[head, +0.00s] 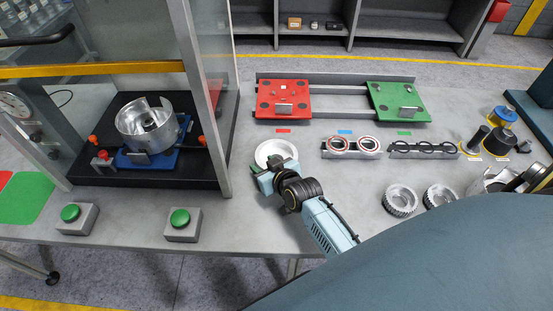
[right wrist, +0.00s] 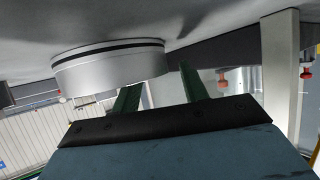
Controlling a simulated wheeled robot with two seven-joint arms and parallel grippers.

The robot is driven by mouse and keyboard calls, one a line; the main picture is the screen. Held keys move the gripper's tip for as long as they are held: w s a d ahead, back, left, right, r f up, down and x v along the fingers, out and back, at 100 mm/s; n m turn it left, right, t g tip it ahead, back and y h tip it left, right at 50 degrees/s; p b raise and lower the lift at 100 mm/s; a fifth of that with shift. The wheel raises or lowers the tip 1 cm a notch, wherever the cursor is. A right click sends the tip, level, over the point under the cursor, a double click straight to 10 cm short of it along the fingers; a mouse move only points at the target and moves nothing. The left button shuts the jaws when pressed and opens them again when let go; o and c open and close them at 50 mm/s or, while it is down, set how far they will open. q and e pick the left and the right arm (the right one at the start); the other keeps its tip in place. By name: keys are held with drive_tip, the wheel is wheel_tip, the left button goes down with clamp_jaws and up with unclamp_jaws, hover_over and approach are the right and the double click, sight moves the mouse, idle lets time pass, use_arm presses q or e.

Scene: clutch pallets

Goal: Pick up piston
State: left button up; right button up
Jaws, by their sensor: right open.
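The piston, a pale round part (head: 276,150), sits on the grey table near its middle. In the right wrist view it shows as a silver disc (right wrist: 108,68) with a dark groove around it. My right gripper (head: 264,168) is at the front left side of the piston. In the right wrist view its two green fingers (right wrist: 160,90) stand apart with nothing between them; one finger is partly hidden close to the disc. I cannot tell whether it touches. My left gripper is not in view.
A red pallet (head: 270,97) and a green pallet (head: 385,97) lie behind. Ring parts (head: 368,144) and gears (head: 400,200) stand to the right. A machine with a metal housing (head: 135,125) and green buttons (head: 180,218) are left.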

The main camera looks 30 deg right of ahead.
clamp_jaws()
drive_tip(key=shift+r, duration=0.15)
idle(0.4)
